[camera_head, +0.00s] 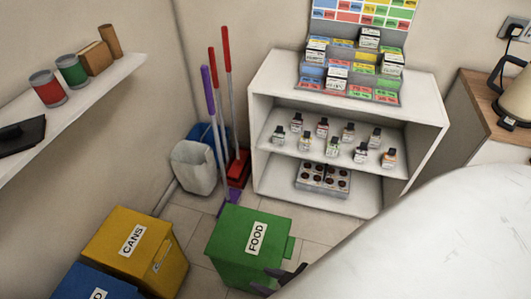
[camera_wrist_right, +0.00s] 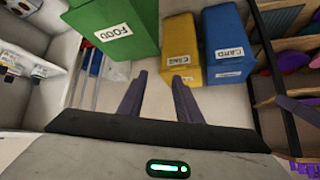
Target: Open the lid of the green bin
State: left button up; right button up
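The green bin (camera_head: 228,238), with a white FOOD label, stands on the floor at the bottom middle of the head view. Its lid looks shut, and a tab sticks out at its right side. It also shows at the top of the right wrist view (camera_wrist_right: 120,12). My right gripper (camera_head: 269,281) is at the bin's lower right in the head view, close to it; I cannot tell whether they touch. In the right wrist view its two dark fingers (camera_wrist_right: 157,82) are apart with nothing between them. My left gripper is out of view.
A yellow CANS bin (camera_head: 128,258) and a blue bin (camera_head: 90,284) stand left of the green bin. A white shelf unit (camera_head: 262,100) holds small bottles and boxes. A wall shelf (camera_head: 70,113) carries cans.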

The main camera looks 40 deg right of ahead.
aim_at(253, 239)
jog(key=u, duration=0.4)
jog(key=k, duration=0.95)
jog(key=z, duration=1.35)
jog(key=i, duration=0.45)
jog(key=u, duration=0.1)
jog(key=k, duration=0.45)
jog(key=u, duration=0.55)
jog(key=i, duration=1)
jog(key=z, duration=0.35)
